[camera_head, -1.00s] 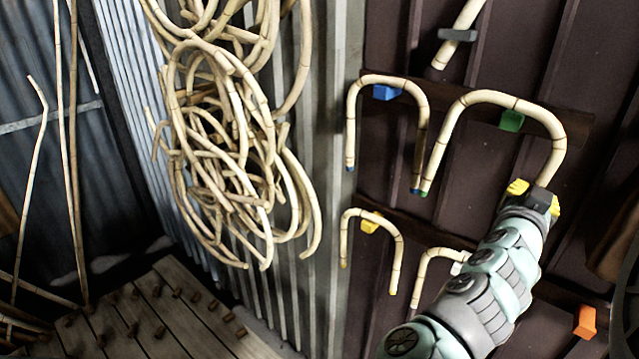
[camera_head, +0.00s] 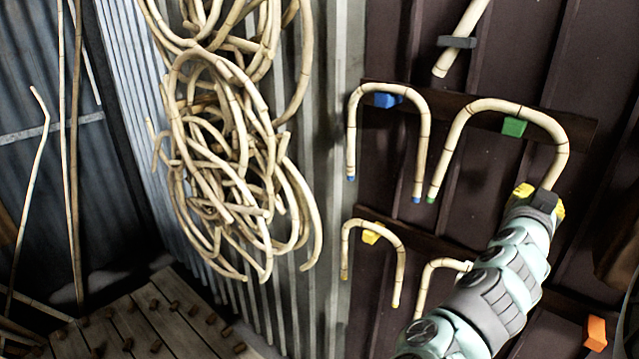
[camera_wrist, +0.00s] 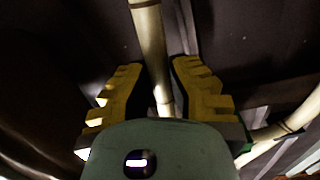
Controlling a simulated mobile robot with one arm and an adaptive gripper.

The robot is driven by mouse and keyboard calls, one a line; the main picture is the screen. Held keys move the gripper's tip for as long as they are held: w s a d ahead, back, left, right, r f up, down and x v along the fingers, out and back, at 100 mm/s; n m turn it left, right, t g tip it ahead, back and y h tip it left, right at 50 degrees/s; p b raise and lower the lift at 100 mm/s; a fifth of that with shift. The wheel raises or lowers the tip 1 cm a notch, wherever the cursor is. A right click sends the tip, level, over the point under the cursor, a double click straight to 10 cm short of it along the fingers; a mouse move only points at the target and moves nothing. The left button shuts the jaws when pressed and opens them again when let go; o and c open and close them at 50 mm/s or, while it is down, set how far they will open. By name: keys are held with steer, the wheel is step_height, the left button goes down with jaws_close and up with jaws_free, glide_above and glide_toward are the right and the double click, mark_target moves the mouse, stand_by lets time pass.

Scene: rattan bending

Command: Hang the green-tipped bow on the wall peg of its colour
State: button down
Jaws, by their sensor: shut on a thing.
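The green-tipped bow (camera_head: 503,105) is an upside-down U of pale rattan in the head view, its left end green. Its top arch passes at the green peg (camera_head: 515,126) on the upper dark rail; I cannot tell whether it rests on the peg. My gripper (camera_head: 539,196) is at the lower end of the bow's right leg, shut on it. In the wrist view the rattan leg (camera_wrist: 150,50) runs between the yellow fingers of my gripper (camera_wrist: 160,88). The right tip is hidden by my gripper.
A blue-tipped bow (camera_head: 388,88) hangs at the blue peg (camera_head: 386,100) just left. Below are a yellow-tipped bow (camera_head: 373,222) at a yellow peg (camera_head: 370,236) and another bow (camera_head: 440,264). An orange peg (camera_head: 596,333) is bare. Rattan coils (camera_head: 225,150) hang at left.

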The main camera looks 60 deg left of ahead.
steer(key=c, duration=1)
jaws_free()
steer(key=shift+v, duration=3.75)
